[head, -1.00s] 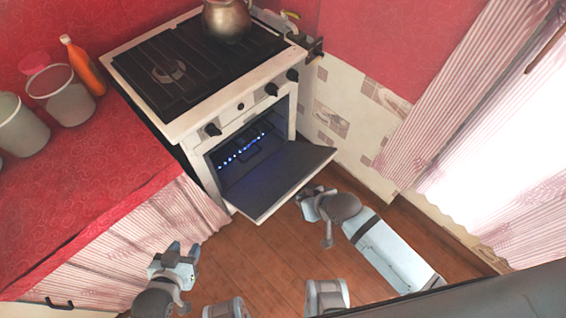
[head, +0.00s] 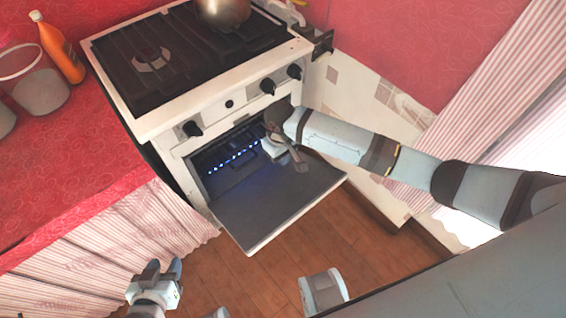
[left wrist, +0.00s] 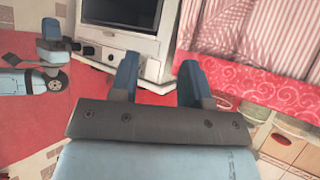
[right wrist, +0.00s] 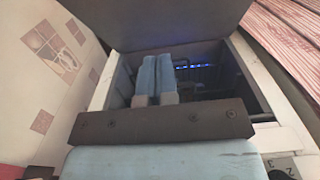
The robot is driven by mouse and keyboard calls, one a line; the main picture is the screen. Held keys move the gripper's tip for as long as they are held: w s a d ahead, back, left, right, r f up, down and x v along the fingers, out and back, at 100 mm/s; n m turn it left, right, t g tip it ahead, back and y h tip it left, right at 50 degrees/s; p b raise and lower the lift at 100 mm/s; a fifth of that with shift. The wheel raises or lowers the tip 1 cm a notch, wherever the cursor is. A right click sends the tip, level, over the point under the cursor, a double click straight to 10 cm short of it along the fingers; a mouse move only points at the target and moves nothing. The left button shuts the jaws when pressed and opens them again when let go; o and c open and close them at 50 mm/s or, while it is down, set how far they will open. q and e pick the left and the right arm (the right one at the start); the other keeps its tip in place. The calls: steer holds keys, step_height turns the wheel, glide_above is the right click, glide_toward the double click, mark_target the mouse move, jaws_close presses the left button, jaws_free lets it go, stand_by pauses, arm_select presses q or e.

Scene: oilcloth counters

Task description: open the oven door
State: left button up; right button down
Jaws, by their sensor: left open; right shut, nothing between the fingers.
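The white oven (head: 170,140) has its door (head: 270,205) folded down well open, with the dark inner face up. The cavity (head: 225,160) shows a row of blue lights. My right gripper (head: 285,158) is shut and empty, above the door's inner face near the cavity. In the right wrist view, its closed fingers (right wrist: 156,75) point toward the cavity, with the dark door (right wrist: 180,22) beyond. I cannot tell whether they touch the door. My left gripper (head: 162,272) is open and empty, low at the left, apart from the oven; its spread fingers (left wrist: 158,82) show in the left wrist view.
A metal pot (head: 222,12) stands on the hob. The red counter (head: 85,160) at left holds an orange bottle (head: 58,50) and a grey bucket (head: 36,80). A tiled wall (head: 350,100) is close at right. Wooden floor (head: 215,270) is clear in front.

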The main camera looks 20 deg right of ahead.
arm_select(q)
steer(key=shift+d+f+b, duration=0.1)
steer(key=shift+f+b, duration=0.4)
steer(key=shift+b, duration=0.6)
arm_select(e)
step_height(320, 180, down, 11)
steer(key=s+d, duration=0.1)
steer(key=s, duration=0.1)
steer(key=shift+s, duration=0.4)
steer(key=shift+s, duration=0.1)
